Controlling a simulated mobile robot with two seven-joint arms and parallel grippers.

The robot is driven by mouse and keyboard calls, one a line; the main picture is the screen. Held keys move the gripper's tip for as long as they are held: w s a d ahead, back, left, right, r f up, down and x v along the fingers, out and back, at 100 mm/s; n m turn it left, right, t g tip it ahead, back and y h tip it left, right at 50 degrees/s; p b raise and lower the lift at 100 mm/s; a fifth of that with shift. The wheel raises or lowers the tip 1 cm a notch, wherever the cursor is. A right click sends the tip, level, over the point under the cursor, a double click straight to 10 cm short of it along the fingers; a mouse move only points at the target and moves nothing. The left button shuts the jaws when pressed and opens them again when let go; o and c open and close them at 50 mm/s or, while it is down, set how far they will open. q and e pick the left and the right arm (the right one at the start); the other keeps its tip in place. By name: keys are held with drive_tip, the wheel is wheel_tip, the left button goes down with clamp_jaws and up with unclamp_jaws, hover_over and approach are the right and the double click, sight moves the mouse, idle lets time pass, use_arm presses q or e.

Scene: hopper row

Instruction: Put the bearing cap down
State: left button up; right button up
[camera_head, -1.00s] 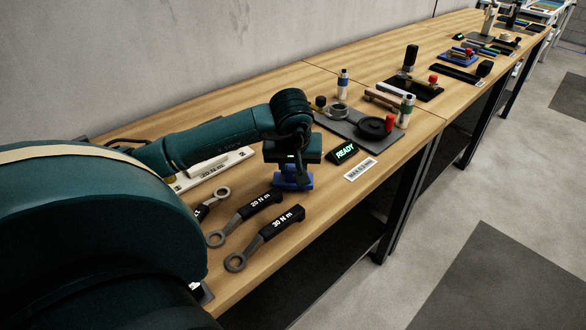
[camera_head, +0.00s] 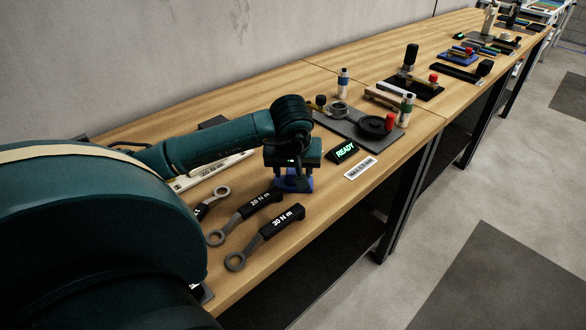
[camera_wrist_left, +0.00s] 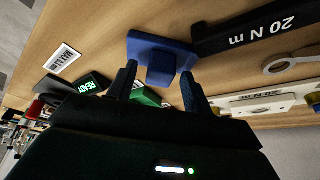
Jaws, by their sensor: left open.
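The blue bearing cap, a flat square plate with a raised block, is on the wooden bench at the front edge side of my left gripper. It shows in the head view (camera_head: 306,184) and in the left wrist view (camera_wrist_left: 180,48). My left gripper (camera_head: 292,178) is above it, pointing down. In the left wrist view the two fingers (camera_wrist_left: 159,70) are spread, with the cap's raised block between and just beyond their tips. The fingers partly cover the cap in the head view. My right gripper is not in view.
Torque wrenches marked 20 N m (camera_head: 250,209) and 30 N m (camera_head: 273,231) lie nearby. A READY sign (camera_head: 342,151), a white label (camera_head: 360,168) and a dark grey plate (camera_head: 345,123) stand to the right. Bare bench lies between the wrenches and the label.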

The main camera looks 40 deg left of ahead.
use_arm(q)
drive_tip(key=shift+r, duration=0.25)
drive_tip(key=v, duration=1.1)
drive_tip(key=shift+s+d+r+p, duration=0.15)
drive_tip(key=shift+d+r+p, duration=0.05)
drive_tip(key=shift+r+p, duration=0.15)
